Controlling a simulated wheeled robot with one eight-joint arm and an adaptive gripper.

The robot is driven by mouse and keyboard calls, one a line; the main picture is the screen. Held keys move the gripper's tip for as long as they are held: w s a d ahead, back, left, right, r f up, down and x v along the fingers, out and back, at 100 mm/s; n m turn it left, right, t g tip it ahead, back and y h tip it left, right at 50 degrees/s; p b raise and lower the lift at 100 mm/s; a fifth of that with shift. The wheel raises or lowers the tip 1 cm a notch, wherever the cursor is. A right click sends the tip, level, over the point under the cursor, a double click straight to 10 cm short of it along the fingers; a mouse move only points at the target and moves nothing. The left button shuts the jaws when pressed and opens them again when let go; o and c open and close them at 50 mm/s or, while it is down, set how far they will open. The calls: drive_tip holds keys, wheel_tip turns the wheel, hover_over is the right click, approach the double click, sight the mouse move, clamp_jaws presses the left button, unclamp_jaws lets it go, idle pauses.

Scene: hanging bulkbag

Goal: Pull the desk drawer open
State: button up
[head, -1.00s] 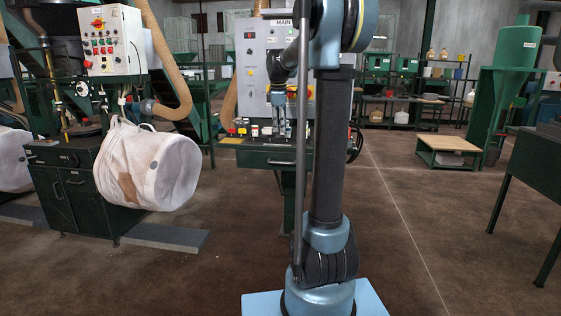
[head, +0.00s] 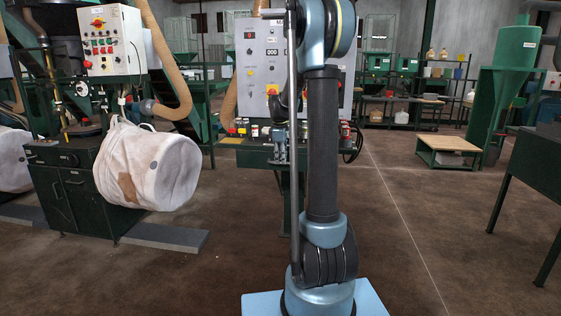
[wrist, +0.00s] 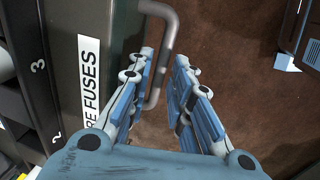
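The green desk (head: 250,160) stands below the grey control panel in the head view. Its drawer front (wrist: 100,20) shows in the wrist view as a dark panel with a white label reading "RE FUSES". A grey bar handle (wrist: 168,45) sticks out from the drawer front. My gripper (wrist: 165,58) is open, and the handle bar appears between its two fingers in the picture. The handle's lower end passes partly behind the left finger; contact cannot be told. In the head view my gripper (head: 281,148) is small, in front of the drawer, with my arm close beside it.
The control panel (head: 258,70) rises behind the desk, and several small items stand on the desktop. A white bulk bag (head: 150,165) hangs at the left beside a dark green cabinet (head: 65,190).

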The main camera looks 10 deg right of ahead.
drive_tip(key=shift+f, duration=0.5)
clamp_jaws()
drive_tip(key=shift+w, duration=0.1)
drive_tip(key=s+a, duration=0.3)
drive_tip(key=s, duration=0.7)
drive_tip(key=s+a, duration=0.3)
drive_tip(key=s, duration=0.8)
drive_tip(key=shift+a, duration=0.4)
drive_tip(key=shift+s, duration=0.1)
unclamp_jaws()
